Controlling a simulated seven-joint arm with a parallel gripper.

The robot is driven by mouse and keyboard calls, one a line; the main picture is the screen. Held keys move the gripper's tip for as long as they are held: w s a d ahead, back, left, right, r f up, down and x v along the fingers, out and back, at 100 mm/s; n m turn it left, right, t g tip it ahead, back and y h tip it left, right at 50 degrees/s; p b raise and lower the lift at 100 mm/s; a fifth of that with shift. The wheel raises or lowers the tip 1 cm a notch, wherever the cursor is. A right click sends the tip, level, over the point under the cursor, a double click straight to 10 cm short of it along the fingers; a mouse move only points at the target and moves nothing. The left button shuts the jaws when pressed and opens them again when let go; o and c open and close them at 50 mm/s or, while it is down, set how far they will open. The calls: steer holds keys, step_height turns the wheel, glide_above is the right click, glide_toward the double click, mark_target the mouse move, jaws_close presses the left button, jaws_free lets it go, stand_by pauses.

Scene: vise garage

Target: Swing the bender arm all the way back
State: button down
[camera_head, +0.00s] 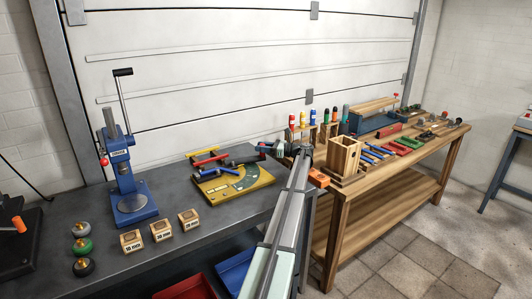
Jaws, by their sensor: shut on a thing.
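The bender (258,182) has a yellow base plate and a pale curved scale, and it sits on the dark bench right of the blue press. Its dark bender arm (246,160) reaches to the right from the middle of the plate. My gripper (272,149) comes in from the lower right and is shut at the far end of the bender arm. The fingers are small and partly covered by my own arm, so the exact grip is hard to see. A blue-handled piece and red and yellow bars lie over the plate's left and back.
A blue arbor press (125,165) stands to the left. Several small wooden boxes (161,230) and round knobs (83,246) lie at the front. On the right, a wooden workbench (385,175) holds a wooden box (343,156) and tools. The shutter door is behind.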

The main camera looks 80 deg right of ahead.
steer(key=shift+w+d, duration=0.45)
steer(key=shift+d, duration=0.1)
steer(key=shift+w+d, duration=0.7)
steer(key=shift+w, duration=0.15)
steer(key=shift+w+d, duration=0.65)
steer(key=shift+w, duration=0.2)
steer(key=c, duration=0.9)
jaws_free()
steer(key=shift+s, duration=0.1)
steer(key=s, duration=1.3)
steer(key=shift+s+a, duration=0.3)
steer(key=shift+a, duration=0.05)
